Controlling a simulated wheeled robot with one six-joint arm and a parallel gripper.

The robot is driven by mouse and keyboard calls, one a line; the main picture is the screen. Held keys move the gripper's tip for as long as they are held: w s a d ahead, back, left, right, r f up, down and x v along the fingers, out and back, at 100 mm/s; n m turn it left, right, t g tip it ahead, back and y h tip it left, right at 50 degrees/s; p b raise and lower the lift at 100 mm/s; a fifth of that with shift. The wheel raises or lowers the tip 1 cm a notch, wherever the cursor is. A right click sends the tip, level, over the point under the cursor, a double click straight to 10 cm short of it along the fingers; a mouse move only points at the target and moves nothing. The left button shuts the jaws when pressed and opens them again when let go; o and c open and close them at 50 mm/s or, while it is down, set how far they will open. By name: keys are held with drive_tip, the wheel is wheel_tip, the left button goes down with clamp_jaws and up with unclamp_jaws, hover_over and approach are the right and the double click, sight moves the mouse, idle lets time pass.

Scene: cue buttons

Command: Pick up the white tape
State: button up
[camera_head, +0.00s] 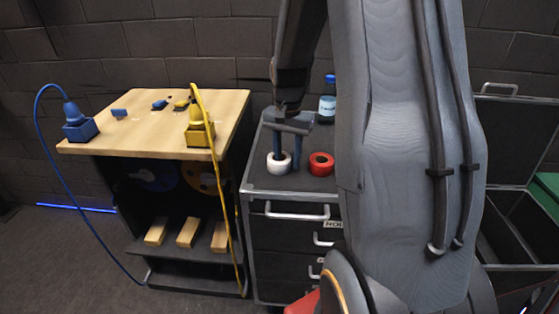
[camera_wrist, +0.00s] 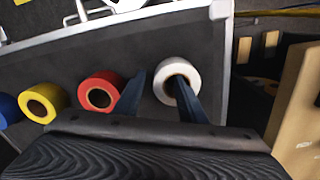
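The white tape (camera_head: 278,167) lies flat on top of the dark drawer cabinet (camera_head: 262,184), left of the red tape (camera_head: 321,170). It also shows in the wrist view (camera_wrist: 165,92), right of the red tape (camera_wrist: 113,77). My gripper (camera_head: 287,158) points down over the white tape with its fingers apart. In the wrist view, one finger of my gripper (camera_wrist: 159,77) reaches into or over the white tape's hole. The other finger is outside it, between the white and red tapes. I cannot tell whether either finger touches the tape.
Yellow (camera_wrist: 57,92) and blue (camera_wrist: 8,112) tapes lie farther along the cabinet top. A blue-labelled bottle (camera_head: 327,104) stands behind the red tape. A wooden-topped table (camera_head: 115,140) with blue and yellow cables stands at left. My arm hides the cabinet's right part.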

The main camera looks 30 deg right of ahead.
drive_tip(key=shift+f, duration=0.55)
clamp_jaws()
